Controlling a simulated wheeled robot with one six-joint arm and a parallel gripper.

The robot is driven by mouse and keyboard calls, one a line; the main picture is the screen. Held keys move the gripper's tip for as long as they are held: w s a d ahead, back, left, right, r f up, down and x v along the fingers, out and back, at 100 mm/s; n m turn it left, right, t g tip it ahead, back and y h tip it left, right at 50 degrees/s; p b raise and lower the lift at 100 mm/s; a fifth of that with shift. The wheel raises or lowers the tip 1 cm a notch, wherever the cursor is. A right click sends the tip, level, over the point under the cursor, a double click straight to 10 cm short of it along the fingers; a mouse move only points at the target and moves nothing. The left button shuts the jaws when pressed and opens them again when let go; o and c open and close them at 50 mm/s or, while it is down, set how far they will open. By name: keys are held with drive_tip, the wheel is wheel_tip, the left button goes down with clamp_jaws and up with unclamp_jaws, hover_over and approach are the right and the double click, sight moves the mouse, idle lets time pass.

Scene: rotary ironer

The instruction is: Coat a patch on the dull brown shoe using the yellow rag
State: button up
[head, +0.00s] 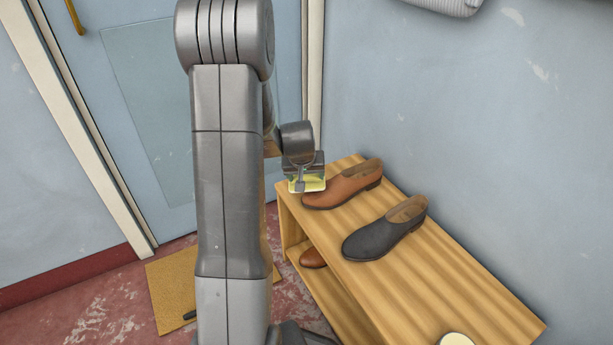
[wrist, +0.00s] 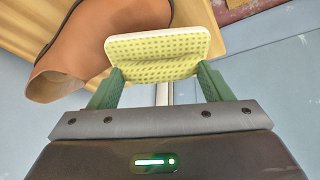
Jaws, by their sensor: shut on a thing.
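The brown shoe (head: 343,186) sits on the top of the wooden bench, near its far end. In the wrist view the shoe (wrist: 95,45) fills the upper left, with its opening toward the lower left. My gripper (head: 307,184) is at the toe end of this shoe. It is shut on the yellow rag (wrist: 158,52), a flat dotted pad with a pale edge held between the green fingers (wrist: 158,84). The rag (head: 308,184) is beside the toe; I cannot tell whether it touches the shoe.
A dark grey shoe (head: 385,228) stands nearer on the bench top (head: 440,278). Another brown shoe (head: 313,258) is on the lower shelf. A pale round thing (head: 456,340) is at the bench's near end. A door (head: 150,100) and a mat (head: 170,290) are to the left.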

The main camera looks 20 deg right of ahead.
sight(308, 177)
drive_tip(key=shift+a+r+p, duration=0.15)
drive_tip(key=shift+r+p, duration=0.85)
drive_tip(key=shift+r, duration=0.5)
drive_tip(key=shift+a+r+p, duration=0.15)
drive_tip(key=shift+r+p, duration=0.8)
drive_tip(key=shift+r, duration=0.55)
wheel_tip(308, 177, up, 3)
drive_tip(key=shift+a+p, duration=0.15)
drive_tip(key=shift+p, duration=0.8)
drive_tip(key=shift+p, duration=0.6)
drive_tip(key=shift+s+d+f+y+p, duration=0.1)
drive_tip(key=shift+d+f+y+p, duration=0.25)
drive_tip(key=shift+p, duration=0.7)
drive_tip(key=shift+d+f+y+p, duration=0.2)
drive_tip(key=shift+d+f+p, duration=0.05)
drive_tip(key=shift+f, duration=0.3)
drive_tip(key=shift+d+f+y+p, duration=0.15)
drive_tip(key=shift+d+f+p, duration=0.1)
drive_tip(key=shift+f, duration=0.25)
drive_tip(key=shift+f, duration=0.1)
drive_tip(key=shift+h, duration=0.5)
drive_tip(key=f+b, duration=0.4)
drive_tip(key=f, duration=0.1)
drive_tip(key=shift+a+b, duration=0.35)
drive_tip(key=shift+b, duration=0.05)
